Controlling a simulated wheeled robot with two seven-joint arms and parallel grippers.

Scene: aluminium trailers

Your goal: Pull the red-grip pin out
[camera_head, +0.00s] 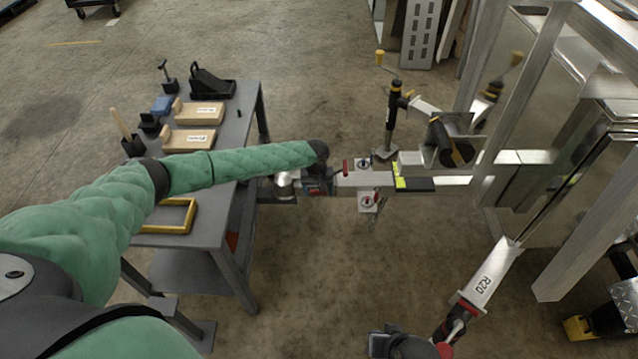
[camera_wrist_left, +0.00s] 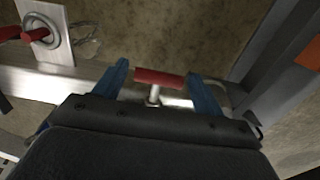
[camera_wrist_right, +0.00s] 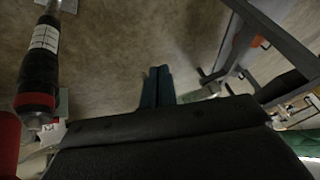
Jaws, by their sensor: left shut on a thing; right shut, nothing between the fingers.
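The red-grip pin (camera_wrist_left: 158,78) shows in the left wrist view as a red crossbar on a short metal shank, above a silver bar. My left gripper (camera_wrist_left: 158,72) has its blue fingers on either side of the red grip and is shut on it. In the head view the left gripper (camera_head: 326,184) is at the near end of the trailer's aluminium tongue (camera_head: 367,179). I cannot tell how deep the shank sits. My right gripper (camera_wrist_right: 157,86) is shut and empty, with its fingers together over bare floor.
A grey table (camera_head: 232,150) with wooden blocks and a yellow frame (camera_head: 172,216) stands at the left. A jack (camera_head: 391,120) rises beside the tongue. A silver bar marked R20 (camera_head: 487,277) with a red and black end lies at the lower right.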

